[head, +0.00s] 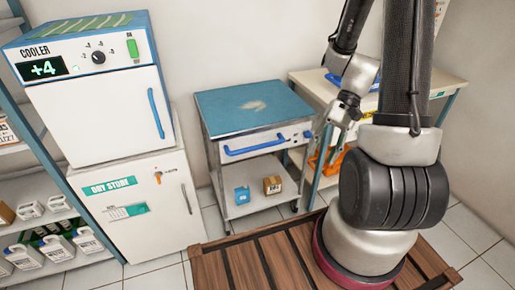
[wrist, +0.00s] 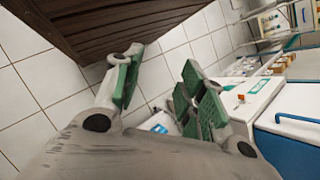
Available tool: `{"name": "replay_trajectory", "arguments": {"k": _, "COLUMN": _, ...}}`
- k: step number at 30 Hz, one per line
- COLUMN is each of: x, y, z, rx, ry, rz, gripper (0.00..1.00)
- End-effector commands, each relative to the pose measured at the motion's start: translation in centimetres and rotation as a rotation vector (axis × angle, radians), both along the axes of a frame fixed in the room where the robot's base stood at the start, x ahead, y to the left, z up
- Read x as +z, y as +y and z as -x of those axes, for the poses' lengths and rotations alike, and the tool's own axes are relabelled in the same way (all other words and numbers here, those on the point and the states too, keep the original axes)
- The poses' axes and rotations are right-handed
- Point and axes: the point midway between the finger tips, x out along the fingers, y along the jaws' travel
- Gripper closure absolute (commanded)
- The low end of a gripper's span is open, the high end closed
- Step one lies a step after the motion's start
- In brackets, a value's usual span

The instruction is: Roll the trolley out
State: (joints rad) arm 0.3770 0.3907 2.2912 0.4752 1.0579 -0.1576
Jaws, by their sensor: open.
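The trolley (head: 238,108) stands against the back wall in the head view. It has a blue-teal top, a drawer front with a blue handle bar (head: 255,149) and a lower shelf. My gripper (head: 322,137) is near the trolley's front right corner, close to the right end of the handle, and does not hold it. In the wrist view my gripper (wrist: 160,78) has its green-padded fingers spread with nothing between them. I cannot tell there where the handle is.
A cooler (head: 95,105) on a dry store cabinet (head: 140,205) stands left of the trolley. A side table (head: 375,82) stands right, partly behind my arm. A blue container (head: 242,195) and brown box (head: 272,185) sit on the lower shelf. A slatted wooden platform (head: 240,265) lies in front.

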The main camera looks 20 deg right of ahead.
Motion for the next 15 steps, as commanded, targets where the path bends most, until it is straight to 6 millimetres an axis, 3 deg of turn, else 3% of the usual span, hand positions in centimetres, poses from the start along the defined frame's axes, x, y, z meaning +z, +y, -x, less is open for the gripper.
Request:
{"name": "replay_trajectory", "arguments": {"k": 1, "x": -1.9, "y": 0.5, "z": -0.4, "rx": -0.046, "ry": 0.036, "rz": -0.063, "gripper": 0.59}}
{"name": "replay_trajectory", "arguments": {"k": 7, "x": -8.7, "y": 3.6, "z": -3.6, "rx": -0.254, "ry": 0.069, "rz": -0.333, "gripper": 0.59}}
{"name": "replay_trajectory", "arguments": {"k": 15, "x": -16.8, "y": 6.2, "z": -10.0, "rx": -0.538, "ry": -0.093, "rz": -0.594, "gripper": 0.59}}
